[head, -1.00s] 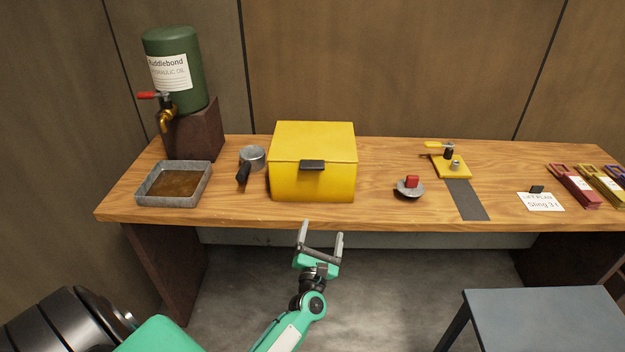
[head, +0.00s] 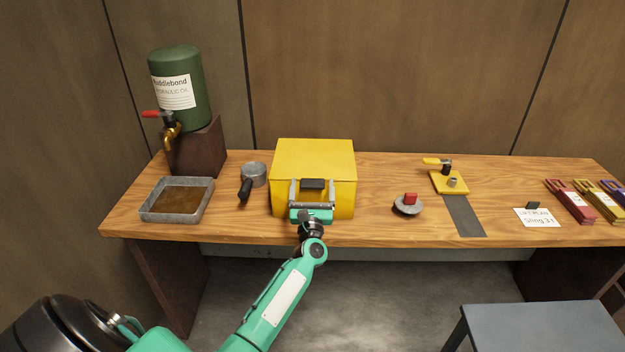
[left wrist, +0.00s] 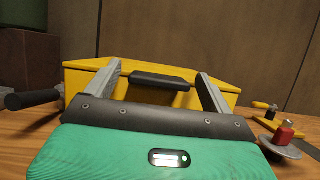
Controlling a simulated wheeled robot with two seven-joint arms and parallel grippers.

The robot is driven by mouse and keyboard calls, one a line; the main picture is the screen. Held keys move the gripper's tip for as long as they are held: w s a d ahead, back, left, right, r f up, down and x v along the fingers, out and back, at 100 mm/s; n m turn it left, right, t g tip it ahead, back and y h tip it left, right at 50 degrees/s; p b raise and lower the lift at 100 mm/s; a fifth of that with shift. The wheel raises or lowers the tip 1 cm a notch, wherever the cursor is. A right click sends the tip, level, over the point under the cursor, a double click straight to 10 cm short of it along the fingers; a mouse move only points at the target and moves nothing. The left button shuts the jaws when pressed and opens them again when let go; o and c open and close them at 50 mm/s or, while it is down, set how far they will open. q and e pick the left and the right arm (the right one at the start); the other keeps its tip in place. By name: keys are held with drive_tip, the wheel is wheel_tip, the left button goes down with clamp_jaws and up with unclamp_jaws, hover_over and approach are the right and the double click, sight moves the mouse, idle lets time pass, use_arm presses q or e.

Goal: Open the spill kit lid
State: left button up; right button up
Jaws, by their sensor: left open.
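The spill kit is a yellow box (head: 312,159) on the wooden bench, with its lid shut. A dark handle (head: 313,184) sits at the front edge of the lid. My left gripper (head: 313,184) is open in front of the box, its two fingers on either side of the handle. In the left wrist view the handle (left wrist: 162,80) lies between the spread fingers (left wrist: 160,82), and I see no contact with either one. The lower front of the box is partly hidden by my gripper. My right gripper is not in view.
Left of the box are a pan with a dark handle (head: 253,174), a metal oil tray (head: 150,213) and a green oil drum (head: 180,80) with a tap. Right of it are a grey disc with a red block (head: 408,206) and a yellow plate fixture (head: 450,183). A grey table (head: 540,330) stands front right.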

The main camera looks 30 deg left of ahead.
use_arm(q)
drive_tip(key=shift+w+a+r, duration=0.3)
drive_tip(key=shift+w+a, duration=0.1)
drive_tip(key=shift+w, duration=0.15)
